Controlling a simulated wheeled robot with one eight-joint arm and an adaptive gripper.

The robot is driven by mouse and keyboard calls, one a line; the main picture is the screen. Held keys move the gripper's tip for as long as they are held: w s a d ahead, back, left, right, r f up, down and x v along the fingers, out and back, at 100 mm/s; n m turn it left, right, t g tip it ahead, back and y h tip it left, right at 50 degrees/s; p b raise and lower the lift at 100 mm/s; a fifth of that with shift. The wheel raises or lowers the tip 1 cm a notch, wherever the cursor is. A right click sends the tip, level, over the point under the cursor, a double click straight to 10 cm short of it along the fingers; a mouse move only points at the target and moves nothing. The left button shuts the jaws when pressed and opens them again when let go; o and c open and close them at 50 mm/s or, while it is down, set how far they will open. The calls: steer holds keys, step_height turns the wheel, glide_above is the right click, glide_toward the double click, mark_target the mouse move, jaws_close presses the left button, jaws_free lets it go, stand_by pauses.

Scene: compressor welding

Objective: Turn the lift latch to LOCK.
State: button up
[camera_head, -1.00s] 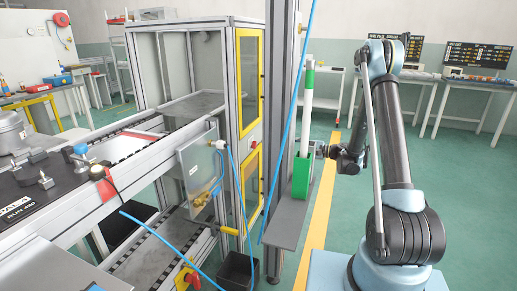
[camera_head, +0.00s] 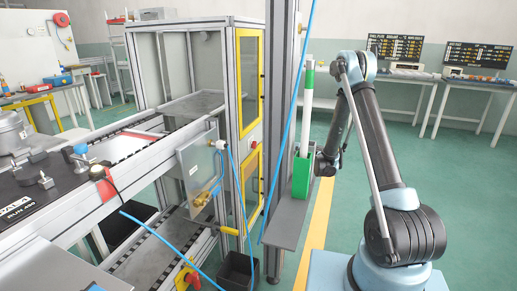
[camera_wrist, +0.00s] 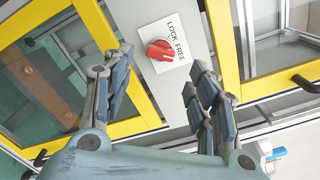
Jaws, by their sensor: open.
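The lift latch shows in the wrist view as a red knob (camera_wrist: 159,50) on a white plate (camera_wrist: 174,33) printed LOCK and FREE. Which word the knob points to is not clear. My gripper (camera_wrist: 158,60) is open, with a blue-padded finger on either side of the knob's line of sight. The fingers appear apart from the knob, and nothing is between them.
Yellow-framed doors (camera_wrist: 105,28) with black handles flank the latch panel. In the head view, a grey column (camera_head: 283,120), a hanging blue hose and the green holder (camera_head: 301,178) with a white and green tube stand between the cabinet (camera_head: 200,70) and my arm. Open floor lies right.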

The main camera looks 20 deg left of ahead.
mark_target(254, 145)
steer(key=a, duration=0.6)
steer(key=shift+w+a, duration=0.25)
steer(key=shift+a, duration=0.05)
steer(key=c, duration=1.1)
